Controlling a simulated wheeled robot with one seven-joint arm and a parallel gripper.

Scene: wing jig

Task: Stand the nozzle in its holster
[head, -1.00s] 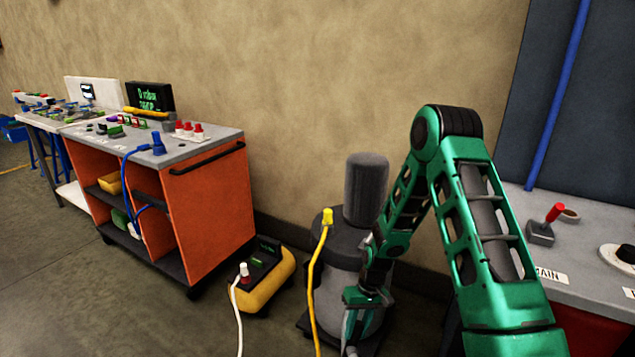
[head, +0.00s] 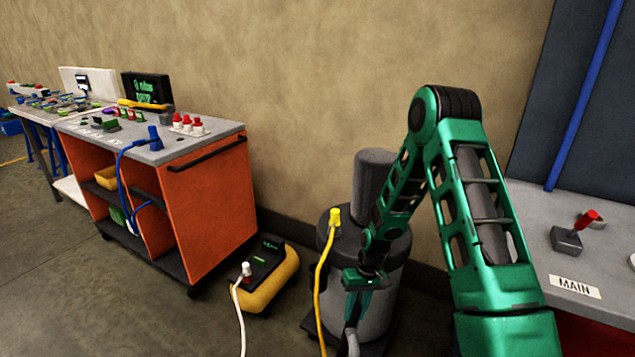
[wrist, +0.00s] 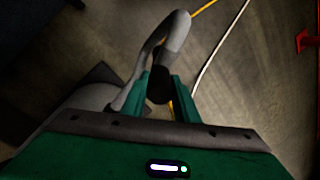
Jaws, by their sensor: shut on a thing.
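The nozzle (wrist: 160,88), with a dark end, sits between the two green fingers of my gripper (wrist: 162,92) in the wrist view. A grey hose (wrist: 150,52) loops close to it. In the head view my gripper (head: 353,308) is low in front of the grey canister (head: 382,290), fingers pointing down. The grey hose (head: 352,342) hangs just below it, and the nozzle is too small to make out there. I cannot make out the holster in either view.
A yellow cable (head: 320,285) runs down the canister's left side. A yellow unit (head: 268,280) with a white cable stands on the floor. The orange cart (head: 210,200) is farther left. A grey bench (head: 530,225) labelled MAIN stands right. Open floor lies at front left.

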